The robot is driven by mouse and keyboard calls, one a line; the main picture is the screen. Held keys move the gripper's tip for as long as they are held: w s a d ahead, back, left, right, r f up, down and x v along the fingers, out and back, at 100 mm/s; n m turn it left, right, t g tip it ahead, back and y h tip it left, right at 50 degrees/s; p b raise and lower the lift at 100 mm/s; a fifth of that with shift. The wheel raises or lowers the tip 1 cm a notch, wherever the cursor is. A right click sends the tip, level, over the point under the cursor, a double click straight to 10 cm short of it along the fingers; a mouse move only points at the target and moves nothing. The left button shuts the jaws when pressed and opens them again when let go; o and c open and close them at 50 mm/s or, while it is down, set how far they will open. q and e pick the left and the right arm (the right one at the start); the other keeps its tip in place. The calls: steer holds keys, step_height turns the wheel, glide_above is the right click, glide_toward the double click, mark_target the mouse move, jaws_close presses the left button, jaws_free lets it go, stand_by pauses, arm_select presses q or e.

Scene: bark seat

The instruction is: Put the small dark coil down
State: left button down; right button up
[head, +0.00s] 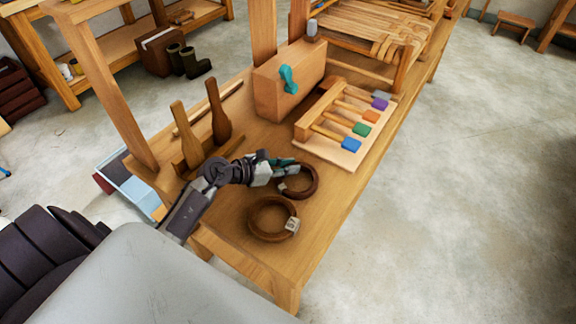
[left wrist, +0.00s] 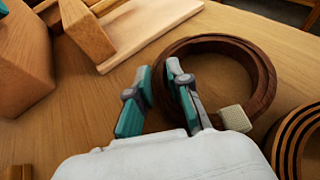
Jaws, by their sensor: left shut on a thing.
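The small dark coil (head: 312,190) is a dark brown ring of wound strip at the bench's near part, just behind the larger brown coil (head: 252,229). In the left wrist view the small dark coil (left wrist: 262,75) shows a pale tag on its near side. My left gripper (head: 291,162) is shut on its wall, one finger inside the ring and one outside; the fingers also show in the left wrist view (left wrist: 159,70). The coil lies flat, on or very close to the bench top; I cannot tell if it touches. My right gripper is not in view.
The larger coil, with a pale tag (head: 292,224), lies close in front. A rack of colour-ended tools (head: 345,157) stands behind, a wooden block (head: 270,92) with a teal piece further back. Wooden paddles (head: 219,122) stand left. Bare bench (head: 330,207) lies to the right.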

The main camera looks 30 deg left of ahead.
arm_select(q)
steer(key=shift+f, duration=0.1)
steer(key=c, duration=1.1)
jaws_free()
